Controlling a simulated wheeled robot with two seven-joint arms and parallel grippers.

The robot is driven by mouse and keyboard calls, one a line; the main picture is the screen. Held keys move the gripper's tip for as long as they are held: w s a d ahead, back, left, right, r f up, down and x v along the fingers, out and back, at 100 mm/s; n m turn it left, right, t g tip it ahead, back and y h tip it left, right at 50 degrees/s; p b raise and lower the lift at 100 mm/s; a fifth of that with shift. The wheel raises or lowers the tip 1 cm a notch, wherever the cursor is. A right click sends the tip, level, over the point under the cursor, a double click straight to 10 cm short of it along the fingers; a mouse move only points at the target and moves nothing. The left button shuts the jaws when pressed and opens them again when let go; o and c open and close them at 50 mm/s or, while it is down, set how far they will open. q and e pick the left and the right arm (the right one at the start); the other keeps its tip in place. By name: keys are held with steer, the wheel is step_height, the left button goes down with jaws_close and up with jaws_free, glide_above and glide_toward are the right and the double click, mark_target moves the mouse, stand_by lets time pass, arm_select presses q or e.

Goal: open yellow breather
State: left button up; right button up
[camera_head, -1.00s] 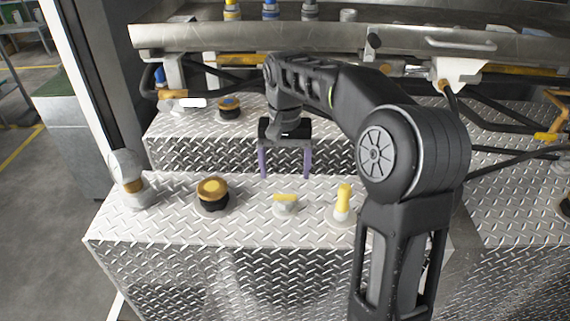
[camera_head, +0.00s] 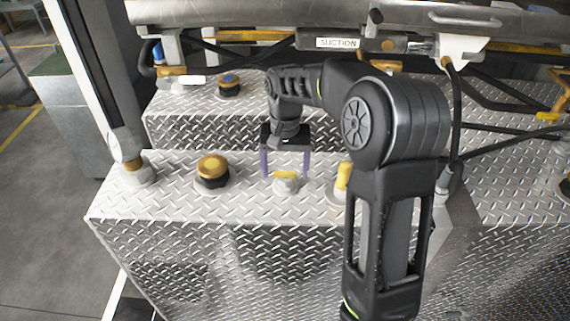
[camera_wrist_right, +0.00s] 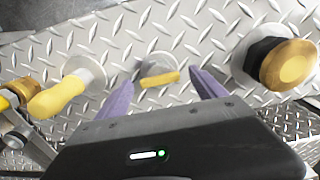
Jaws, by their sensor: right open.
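A small yellow handle on a round grey base (camera_head: 286,178) stands on the diamond-plate step. My right gripper (camera_head: 285,170) is open, its purple fingers pointing down at either side of this handle in the head view. In the right wrist view, the handle (camera_wrist_right: 163,79) lies between the open fingers (camera_wrist_right: 162,86), with a gap on both sides. A round gold-yellow cap on a black collar (camera_head: 213,168) stands to the left; it also shows in the wrist view (camera_wrist_right: 289,64). I cannot tell which one is the breather. My left gripper is out of view.
A yellow upright knob (camera_head: 344,176) stands close right of the gripper, partly behind my arm. A clear-domed fitting (camera_head: 130,155) stands at the far left. Behind are a higher step with a dark cap (camera_head: 230,85) and a "SUCTION" label (camera_head: 338,43).

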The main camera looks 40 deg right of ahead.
steer(key=c, duration=1.4)
steer(key=n, duration=0.5)
steer(key=shift+c, duration=0.2)
steer(key=shift+n, duration=0.7)
steer(key=n, duration=0.3)
steer(key=shift+n, duration=0.3)
steer(key=n, duration=0.2)
steer(key=shift+n+p, duration=0.3)
